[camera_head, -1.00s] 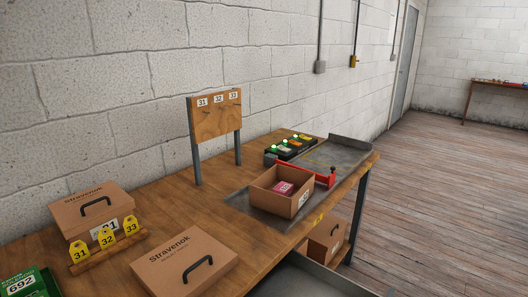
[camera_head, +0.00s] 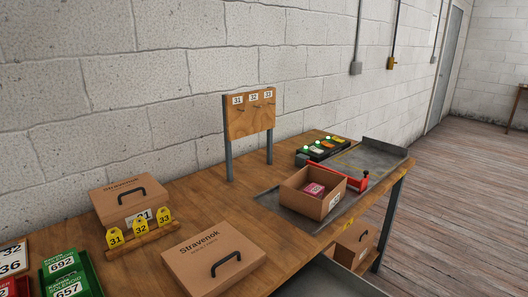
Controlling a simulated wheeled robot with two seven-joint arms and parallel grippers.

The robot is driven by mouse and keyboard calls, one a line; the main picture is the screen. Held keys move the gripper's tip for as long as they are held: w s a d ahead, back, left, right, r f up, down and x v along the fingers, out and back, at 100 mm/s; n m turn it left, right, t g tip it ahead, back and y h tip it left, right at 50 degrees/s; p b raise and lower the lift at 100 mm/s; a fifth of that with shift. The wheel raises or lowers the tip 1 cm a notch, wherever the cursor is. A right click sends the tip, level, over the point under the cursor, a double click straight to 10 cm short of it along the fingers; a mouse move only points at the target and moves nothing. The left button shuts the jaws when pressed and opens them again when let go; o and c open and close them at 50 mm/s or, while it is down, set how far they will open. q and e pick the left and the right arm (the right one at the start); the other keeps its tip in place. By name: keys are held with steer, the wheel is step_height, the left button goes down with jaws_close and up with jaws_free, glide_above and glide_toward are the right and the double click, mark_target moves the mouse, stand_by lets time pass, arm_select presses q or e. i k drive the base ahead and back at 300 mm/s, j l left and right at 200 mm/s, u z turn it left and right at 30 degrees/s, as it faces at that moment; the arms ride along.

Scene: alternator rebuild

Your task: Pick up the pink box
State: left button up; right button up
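A small pink box (camera_head: 314,189) with a white label lies inside an open brown cardboard box (camera_head: 300,204). The cardboard box stands on a grey metal tray (camera_head: 268,199) on the wooden workbench. Neither of my grippers shows in the view, so nothing is seen touching the pink box.
A red-handled tool (camera_head: 350,181) lies just behind the open box. A rack with green lights (camera_head: 322,149) stands at the back. A board numbered 31 to 33 (camera_head: 250,120), two Stravenok lids (camera_head: 213,258), yellow tags (camera_head: 140,227) and green boxes (camera_head: 64,264) are further left.

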mark_target(315, 190)
steer(key=l+z, duration=0.55)
steer(key=z, duration=0.2)
